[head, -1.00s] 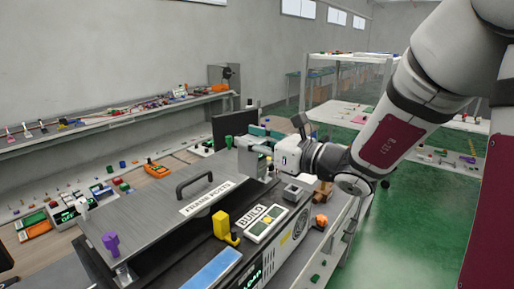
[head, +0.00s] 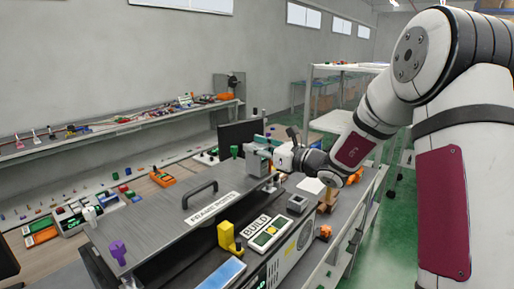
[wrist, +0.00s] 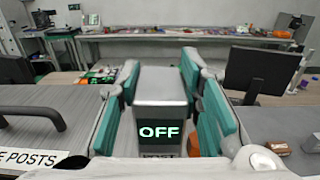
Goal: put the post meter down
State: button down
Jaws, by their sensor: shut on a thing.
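The post meter (wrist: 160,88) is a grey box with a lit OFF display and a partly cut-off POST label below it. It stands roughly upright between the teal finger pads of my gripper (wrist: 160,75), which is shut on it. In the head view my gripper (head: 267,153) holds the grey meter (head: 253,162) near the far end of the metal plate marked FRAME POSTS (head: 170,218). I cannot tell whether its underside touches anything.
A black handle (head: 200,192) rises from the plate. A yellow part (head: 228,238), the BUILD panel (head: 268,234) and a small grey block (head: 297,203) sit in front. A dark monitor (head: 240,134) stands behind my gripper. A cluttered shelf (head: 120,128) runs along the wall.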

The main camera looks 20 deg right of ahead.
jog(key=shift+f, duration=0.35)
jog(key=c, duration=1.1)
grip_release()
jog(key=shift+r, duration=0.1)
